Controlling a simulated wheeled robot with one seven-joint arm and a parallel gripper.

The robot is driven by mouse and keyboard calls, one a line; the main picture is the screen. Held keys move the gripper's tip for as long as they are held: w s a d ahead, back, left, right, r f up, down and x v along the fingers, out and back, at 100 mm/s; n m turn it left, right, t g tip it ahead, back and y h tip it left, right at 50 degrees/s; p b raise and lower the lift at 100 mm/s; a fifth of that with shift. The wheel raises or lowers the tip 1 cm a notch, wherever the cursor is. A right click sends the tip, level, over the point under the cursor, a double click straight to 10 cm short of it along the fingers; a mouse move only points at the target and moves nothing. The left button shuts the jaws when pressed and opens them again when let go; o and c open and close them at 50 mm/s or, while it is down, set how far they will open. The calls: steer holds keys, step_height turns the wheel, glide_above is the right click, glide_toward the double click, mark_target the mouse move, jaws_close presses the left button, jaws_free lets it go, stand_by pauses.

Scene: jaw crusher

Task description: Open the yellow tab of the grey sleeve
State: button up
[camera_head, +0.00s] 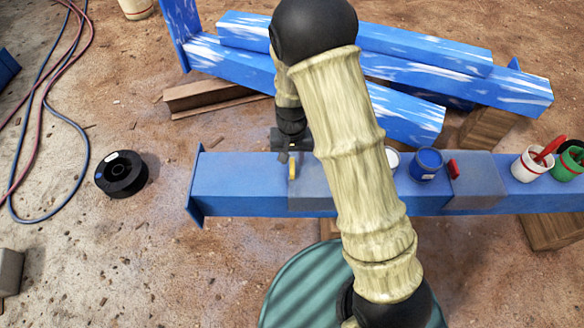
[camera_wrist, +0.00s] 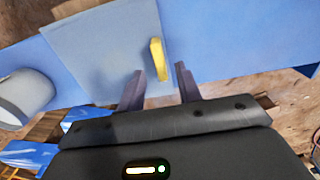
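The grey sleeve (camera_head: 310,196) sits around the blue beam (camera_head: 240,185), left of centre and partly hidden behind my arm. In the wrist view the sleeve (camera_wrist: 98,45) is a pale blue-grey panel. The yellow tab (camera_wrist: 158,58) is a short upright piece near the sleeve's edge; it also shows in the head view (camera_head: 292,171). My gripper (camera_wrist: 157,83) is open. Its two dark fingers stand either side of the tab's lower end, with gaps visible. I cannot tell whether either finger touches it. In the head view my gripper (camera_head: 291,152) is over the beam, at the tab.
A blue can (camera_head: 426,164) and a white can (camera_head: 392,160) stand on the beam. A second grey sleeve (camera_head: 474,181) has a red tab (camera_head: 453,169). Further right are paint pots (camera_head: 533,164). Blue beams (camera_head: 450,75) lie behind. A black spool (camera_head: 122,174) lies left on the ground.

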mark_target(292, 166)
step_height(292, 166, down, 5)
steer(key=shift+r+b, duration=0.1)
steer(key=shift+b, duration=0.5)
jaws_close()
